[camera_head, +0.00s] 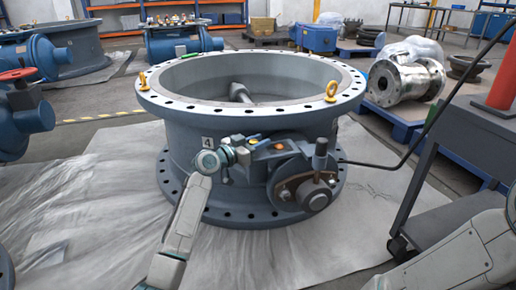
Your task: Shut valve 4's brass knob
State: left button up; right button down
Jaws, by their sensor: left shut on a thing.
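Valve 4 (190,122) is a large grey flanged ring standing on the floor sheet, with a white "4" label on its side. My left gripper (246,153) reaches the valve's front, just right of the label. It is shut on what looks like the brass knob (253,141), a small yellowish part mostly hidden by the fingers. A small orange part (278,147) shows just to the right on the same fittings. My right arm shows only at the lower right edge; its gripper is out of view.
A dark actuator (300,190) with an upright black-topped lever juts from the valve's front right. A grey cart (455,135) with a long black handle stands at the right. Blue valves (20,110) stand at the left. The sheet at front left is clear.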

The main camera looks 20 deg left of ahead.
pick_arm(q)
jog(key=m+g+h+b, duration=0.1)
jog(key=b, duration=0.1)
jog(key=m+g+h+b, duration=0.1)
jog(key=g+h+b, duration=0.1)
jog(key=m+g+h+b, duration=0.1)
jog(key=m+b, duration=0.1)
jog(key=b, duration=0.1)
jog(key=shift+s+d+f+h, duration=0.15)
jog(key=shift+f+h, duration=0.1)
jog(key=shift+h, duration=0.15)
jog(key=shift+s+m+g+h+b, duration=0.1)
jog(key=shift+m+g+h+b, duration=0.3)
jog(key=shift+g, duration=0.3)
jog(key=m+g, duration=0.1)
jog(key=m+g+h+b, duration=0.1)
jog(key=g, duration=0.1)
jog(key=shift+s+d+r+m+h, duration=0.15)
jog(key=shift+d+r+m+h, duration=0.05)
jog(key=shift+m+h, duration=0.1)
jog(key=shift+s+m+g+h+b, duration=0.2)
jog(key=shift+m+g, duration=0.4)
jog(key=shift+g, duration=0.4)
jog(key=shift+s+m+g+h+b, duration=0.1)
jog(key=shift+m+g+h+b, duration=0.1)
jog(key=shift+m+g, duration=0.6)
jog(key=shift+g, duration=0.6)
jog(key=o, duration=1)
